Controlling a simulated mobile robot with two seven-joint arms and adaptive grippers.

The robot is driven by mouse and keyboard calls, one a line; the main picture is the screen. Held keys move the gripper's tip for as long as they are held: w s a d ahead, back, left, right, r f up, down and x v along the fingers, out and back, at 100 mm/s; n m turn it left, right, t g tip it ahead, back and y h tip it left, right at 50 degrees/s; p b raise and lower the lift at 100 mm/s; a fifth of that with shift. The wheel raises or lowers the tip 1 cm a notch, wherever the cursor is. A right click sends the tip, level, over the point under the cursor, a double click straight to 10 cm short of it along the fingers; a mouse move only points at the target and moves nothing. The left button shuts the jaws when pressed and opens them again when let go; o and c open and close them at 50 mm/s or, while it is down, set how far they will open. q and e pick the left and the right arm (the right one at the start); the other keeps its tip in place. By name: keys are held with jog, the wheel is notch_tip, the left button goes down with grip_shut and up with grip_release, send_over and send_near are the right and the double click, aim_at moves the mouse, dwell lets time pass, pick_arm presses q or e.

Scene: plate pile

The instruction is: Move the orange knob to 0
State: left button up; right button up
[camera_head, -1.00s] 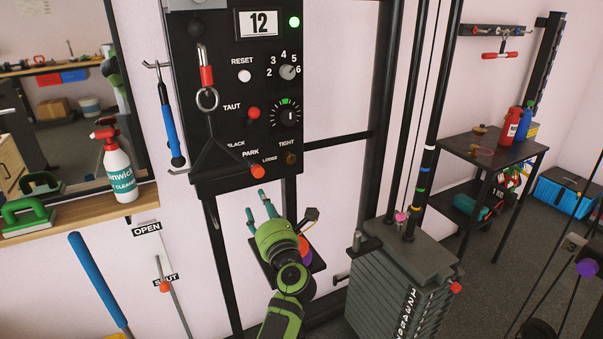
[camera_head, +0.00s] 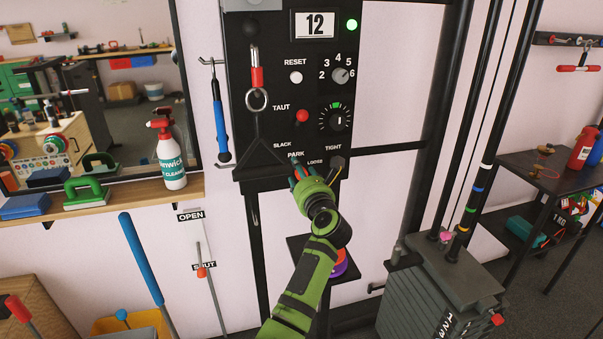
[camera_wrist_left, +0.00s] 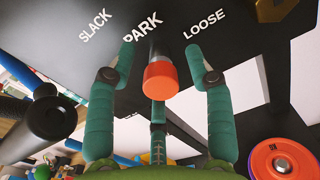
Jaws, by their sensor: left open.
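The orange knob (camera_wrist_left: 160,77) shows in the left wrist view on a dark stem just below the PARK label, between the SLACK and LOOSE labels. No 0 mark is readable. My right gripper is not in view.
A red knob (camera_head: 302,116) sits by TAUT, with a dial (camera_head: 337,120) to its right. An OPEN/SHUT lever with an orange-red grip (camera_head: 201,272) is at left. A weight stack (camera_head: 425,305) stands right.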

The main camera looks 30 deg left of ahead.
pick_arm(q)
jog(key=c, duration=1.1)
grip_shut()
jog(key=shift+s+d, duration=0.1)
jog(key=shift+d, duration=0.1)
jog(key=shift+p+v, duration=0.35)
jog(key=shift+v, duration=0.7)
jog(key=o, duration=1.1)
grip_release()
jog(key=shift+f, duration=0.1)
jog(key=shift+c, duration=0.2)
jog(key=shift+o, duration=0.2)
jog(key=shift+s+d, duration=0.1)
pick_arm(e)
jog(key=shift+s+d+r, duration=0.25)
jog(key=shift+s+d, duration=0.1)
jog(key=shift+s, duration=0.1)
